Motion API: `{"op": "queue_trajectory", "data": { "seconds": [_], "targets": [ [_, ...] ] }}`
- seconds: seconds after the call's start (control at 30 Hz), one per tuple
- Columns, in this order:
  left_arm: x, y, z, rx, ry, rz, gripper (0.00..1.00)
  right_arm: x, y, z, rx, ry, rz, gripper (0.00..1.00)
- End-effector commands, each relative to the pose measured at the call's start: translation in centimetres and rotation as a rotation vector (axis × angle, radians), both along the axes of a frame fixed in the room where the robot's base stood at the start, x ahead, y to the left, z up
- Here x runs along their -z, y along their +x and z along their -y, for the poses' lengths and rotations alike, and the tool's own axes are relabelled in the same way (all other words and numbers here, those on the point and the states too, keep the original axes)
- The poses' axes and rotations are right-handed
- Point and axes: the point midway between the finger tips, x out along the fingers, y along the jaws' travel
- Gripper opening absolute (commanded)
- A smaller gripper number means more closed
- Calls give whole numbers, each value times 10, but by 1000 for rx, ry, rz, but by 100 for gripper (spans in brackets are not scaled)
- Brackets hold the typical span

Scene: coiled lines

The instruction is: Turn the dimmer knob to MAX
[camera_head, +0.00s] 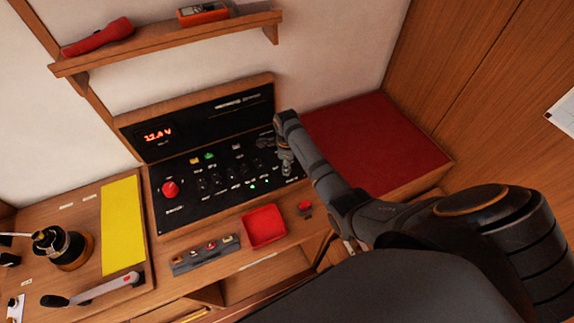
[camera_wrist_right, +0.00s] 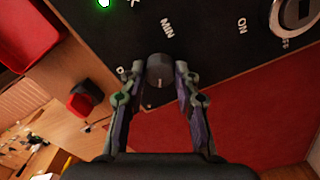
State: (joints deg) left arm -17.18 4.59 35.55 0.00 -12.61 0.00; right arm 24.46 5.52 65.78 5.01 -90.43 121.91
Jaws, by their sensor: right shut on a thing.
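The dimmer knob (camera_wrist_right: 159,70) is a small dark grey knob on the black switch panel (camera_head: 172,213). In the right wrist view it sits between the fingertips of my right gripper (camera_wrist_right: 158,75), which is shut on it. A faint pale mark shows on the knob's lower face. The MIN label (camera_wrist_right: 167,29) is above the knob; I cannot read a MAX label. In the head view my right gripper (camera_head: 286,163) reaches down to the panel's right end and hides the knob. My left gripper is not in view.
A red knob (camera_head: 170,188) and several switches share the panel. A red tray (camera_head: 264,226) and a small red button (camera_head: 305,206) lie in front of it. A red cushion (camera_head: 375,145) is to the right. A shelf (camera_head: 165,38) hangs above.

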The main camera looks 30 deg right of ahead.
Motion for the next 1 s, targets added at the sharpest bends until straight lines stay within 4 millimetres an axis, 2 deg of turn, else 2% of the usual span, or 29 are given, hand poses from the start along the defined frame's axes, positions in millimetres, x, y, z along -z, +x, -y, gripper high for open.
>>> {"op": "queue_trajectory", "data": {
  "seconds": [0.03, 0.07, 0.23, 0.5, 0.6, 0.67, 1.0],
  "targets": [
    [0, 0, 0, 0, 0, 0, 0, -4, 3, 0, 1, -1, 10, 0],
    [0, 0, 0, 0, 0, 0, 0, -4, 4, 0, 0, -1, 10, 32],
    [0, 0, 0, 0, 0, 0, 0, -3, 3, 0, 0, -1, 8, 54],
    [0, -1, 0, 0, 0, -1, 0, -2, 1, 0, 0, 0, 4, 54],
    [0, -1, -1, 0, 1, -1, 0, -9, 2, 0, 0, 0, 6, 54],
    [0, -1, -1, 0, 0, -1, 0, -19, 2, 0, 0, 0, 7, 54],
    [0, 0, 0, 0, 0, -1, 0, -98, 2, 0, 0, -1, 8, 54]
  ]
}}
